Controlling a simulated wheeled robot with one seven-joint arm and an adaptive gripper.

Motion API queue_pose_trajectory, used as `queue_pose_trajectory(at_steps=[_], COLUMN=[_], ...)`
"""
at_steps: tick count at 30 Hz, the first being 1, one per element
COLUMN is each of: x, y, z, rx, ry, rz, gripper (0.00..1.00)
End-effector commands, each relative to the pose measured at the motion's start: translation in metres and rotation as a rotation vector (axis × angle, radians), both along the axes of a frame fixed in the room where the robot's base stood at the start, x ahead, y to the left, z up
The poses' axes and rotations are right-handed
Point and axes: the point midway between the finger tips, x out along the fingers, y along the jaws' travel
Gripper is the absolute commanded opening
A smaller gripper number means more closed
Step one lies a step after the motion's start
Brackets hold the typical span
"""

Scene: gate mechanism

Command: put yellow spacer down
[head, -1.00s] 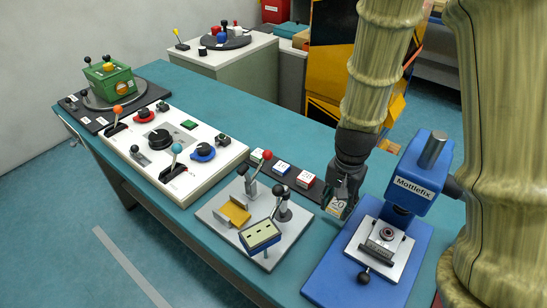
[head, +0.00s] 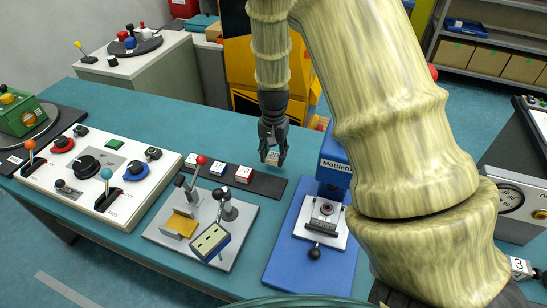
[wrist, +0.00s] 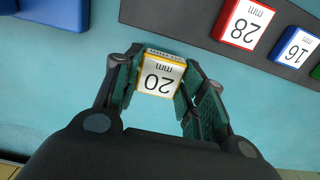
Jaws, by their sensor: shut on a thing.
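The yellow spacer is a small block with yellow edges and a white face marked "20 mm" (wrist: 161,75). My gripper (wrist: 164,90) is shut on it, with a green-padded finger on each side. In the head view, my gripper (head: 273,157) points down with the spacer (head: 273,158) at its fingertips, above the teal table behind the right end of a dark strip (head: 269,185). In the wrist view the spacer is beside the strip (wrist: 180,20), over bare teal surface. I cannot tell the exact gap below it.
A red-edged spacer (head: 243,174) and a blue-edged one (head: 217,168) sit on the strip; its right end is bare. A gate fixture (head: 200,228) stands in front. The blue Mottlefix press (head: 333,170) is close on the right. Teal table behind the strip is clear.

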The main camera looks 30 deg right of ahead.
Motion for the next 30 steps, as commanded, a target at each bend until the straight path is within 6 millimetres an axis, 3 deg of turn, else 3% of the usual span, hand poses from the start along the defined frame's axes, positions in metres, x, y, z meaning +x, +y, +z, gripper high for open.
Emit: queue_pose_trajectory(at_steps=[8, 18, 29, 30], x=[0.005, 0.005, 0.005, 0.005], y=[-0.004, -0.004, -0.004, -0.004], z=[-0.007, -0.035, -0.039, -0.039], rx=[0.0, 0.0, 0.0, 0.0], ry=[0.001, 0.0, 0.0, 0.0], rz=[-0.001, -0.002, -0.001, -0.001], gripper=[0.15, 0.15, 0.15, 0.44])
